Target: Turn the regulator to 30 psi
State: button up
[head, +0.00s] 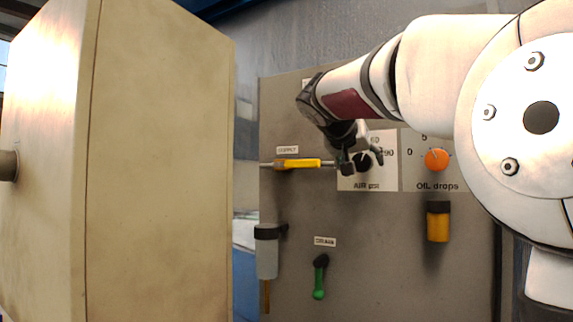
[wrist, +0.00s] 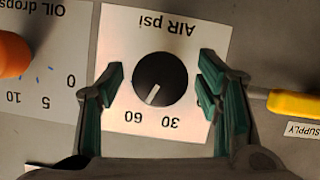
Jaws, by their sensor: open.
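The black regulator knob (wrist: 160,80) sits on a white plate (wrist: 188,28) marked AIR psi, which appears upside down in the wrist view. Its white pointer line aims between the 60 and 30 marks, nearer 60. My gripper (wrist: 160,77) is open, with one green-padded finger on each side of the knob and a visible gap on both sides. In the head view, my gripper (head: 361,159) is at the AIR psi plate (head: 348,182), and its fingers partly hide the dark knob (head: 364,163).
A yellow-handled supply valve (head: 298,163) lies just left of my gripper. An orange oil knob (head: 436,160) is to its right. A green drain handle (head: 319,278) and filter bowl (head: 266,259) are below. A large beige cabinet (head: 160,150) fills the left side.

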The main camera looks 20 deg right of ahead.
jog(key=shift+w+d+f, duration=0.1)
jog(key=shift+w+d, duration=0.05)
jog(key=shift+d, duration=0.05)
jog(key=c, duration=1.2)
jog(key=shift+o, duration=0.2)
jog(key=n+g+h, duration=0.1)
jog(key=n, duration=0.2)
jog(key=shift+g, duration=0.3)
jog(key=shift+n+g+h+p, duration=0.5)
jog(key=shift+n+h, duration=0.6)
jog(key=shift+n, duration=0.5)
